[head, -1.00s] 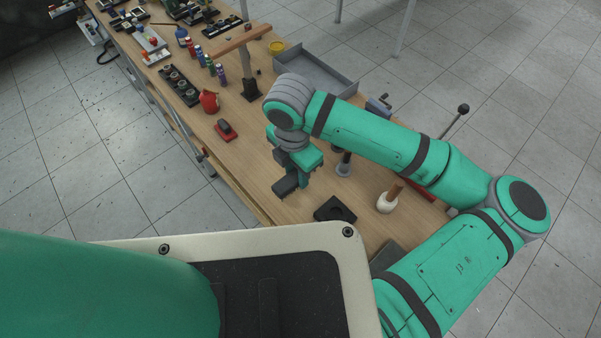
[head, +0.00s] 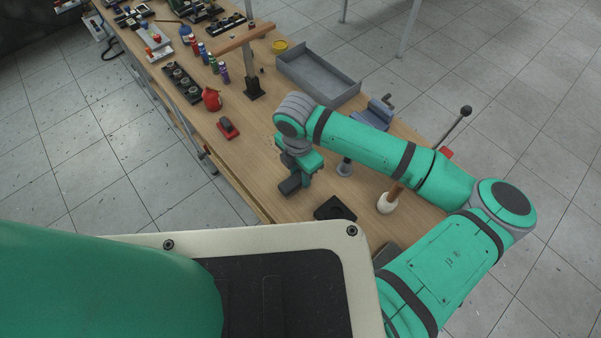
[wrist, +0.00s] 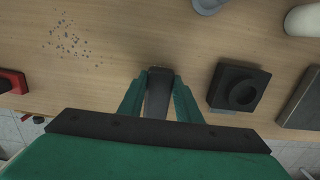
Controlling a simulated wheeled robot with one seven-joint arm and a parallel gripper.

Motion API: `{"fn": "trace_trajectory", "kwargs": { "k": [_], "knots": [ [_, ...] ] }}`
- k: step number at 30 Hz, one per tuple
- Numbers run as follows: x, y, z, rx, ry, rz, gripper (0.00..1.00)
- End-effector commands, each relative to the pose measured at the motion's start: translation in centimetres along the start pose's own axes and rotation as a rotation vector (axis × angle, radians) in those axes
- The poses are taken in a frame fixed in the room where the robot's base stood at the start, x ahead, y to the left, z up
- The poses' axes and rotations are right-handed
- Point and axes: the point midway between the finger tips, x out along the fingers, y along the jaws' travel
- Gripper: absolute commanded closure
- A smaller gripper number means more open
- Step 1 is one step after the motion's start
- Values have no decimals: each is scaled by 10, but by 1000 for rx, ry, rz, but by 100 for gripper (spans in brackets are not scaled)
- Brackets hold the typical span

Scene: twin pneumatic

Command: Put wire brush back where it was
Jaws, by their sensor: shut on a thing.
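My gripper (head: 294,181) is low over the near part of the wooden bench, close to its left edge. In the wrist view its green fingers (wrist: 160,95) are shut on a dark grey, narrow piece, which I take to be the wire brush (wrist: 158,98). The brush also shows in the head view (head: 289,187) as a dark block under the fingers. Its bristles cannot be made out. I cannot tell whether it touches the bench top.
A black block with a round recess (head: 326,213) lies right of my gripper. A white pot (head: 387,204) and a grey-based stand (head: 344,170) are behind it. A red-and-black block (head: 228,128) lies farther up the bench (head: 255,160). Small dark specks (wrist: 70,42) lie on the wood.

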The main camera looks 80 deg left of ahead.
Motion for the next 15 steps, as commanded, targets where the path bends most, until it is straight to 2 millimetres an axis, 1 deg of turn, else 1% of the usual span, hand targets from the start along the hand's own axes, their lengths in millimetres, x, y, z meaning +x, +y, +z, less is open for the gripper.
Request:
{"fn": "trace_trajectory", "kwargs": {
  "k": [5,6,7,8,15],
  "knots": [
    [3,0,0,0,0,0,89],
    [3,0,0,-1,0,0,60],
    [3,0,0,0,0,0,52],
    [3,0,0,0,0,0,50],
    [3,0,0,0,0,0,50]
  ]
}}
